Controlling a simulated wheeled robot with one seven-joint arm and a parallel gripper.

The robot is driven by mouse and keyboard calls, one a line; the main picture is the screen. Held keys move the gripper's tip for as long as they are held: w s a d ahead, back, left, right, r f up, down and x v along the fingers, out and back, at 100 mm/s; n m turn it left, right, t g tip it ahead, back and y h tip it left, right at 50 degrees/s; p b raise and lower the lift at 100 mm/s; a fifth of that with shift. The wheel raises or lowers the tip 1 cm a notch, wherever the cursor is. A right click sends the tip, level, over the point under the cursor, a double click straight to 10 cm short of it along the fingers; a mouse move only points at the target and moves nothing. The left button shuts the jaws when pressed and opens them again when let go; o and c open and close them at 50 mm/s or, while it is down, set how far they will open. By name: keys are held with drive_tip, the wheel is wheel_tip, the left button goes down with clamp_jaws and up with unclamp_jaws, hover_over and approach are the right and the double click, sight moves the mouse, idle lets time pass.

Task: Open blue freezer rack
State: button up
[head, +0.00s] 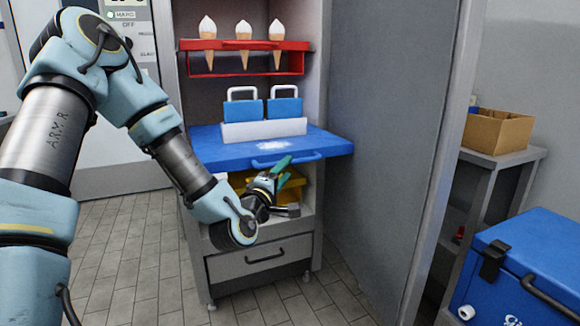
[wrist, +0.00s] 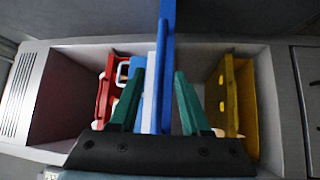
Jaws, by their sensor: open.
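The blue freezer rack (head: 210,147) is a flat blue shelf standing out from the cabinet in the head view, with a blue handle (head: 300,157) on its front edge. My gripper (head: 278,168) has green fingers and is at the rack's front, by the handle and slightly below it. In the wrist view my gripper (wrist: 159,75) is open, and the blue rack (wrist: 166,45) shows edge-on as a strip between the fingers. I cannot tell whether either finger touches the handle.
A red rack (head: 245,45) with three cones is above. A white holder (head: 265,129) with two blue items stands on the blue rack. A yellow rack (wrist: 238,95) is below. A grey drawer (head: 260,259) sits lower. A grey panel (head: 385,130) stands at right; floor is clear at left.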

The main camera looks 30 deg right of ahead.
drive_tip(key=v, duration=0.6)
drive_tip(key=shift+a+f, duration=0.15)
drive_tip(key=w+a+f+m+g+y, duration=0.45)
drive_tip(key=a+f+m+y, duration=0.3)
drive_tip(key=a+f, duration=0.35)
drive_tip(key=s+a+r+g+y, duration=0.1)
drive_tip(key=a+y, duration=0.2)
drive_tip(key=a, duration=0.5)
drive_tip(key=s+a+r+g+y, duration=0.1)
drive_tip(key=a+g+y, duration=0.15)
drive_tip(key=a, duration=0.55)
drive_tip(key=s+a+r+g+y, duration=0.2)
drive_tip(key=s+a+r, duration=0.1)
drive_tip(key=s+a, duration=0.4)
wheel_tip(320, 180, up, 18)
drive_tip(key=a+p, duration=0.1)
drive_tip(key=p, duration=1.7)
drive_tip(key=shift+w, duration=0.35)
drive_tip(key=shift+f, duration=0.2)
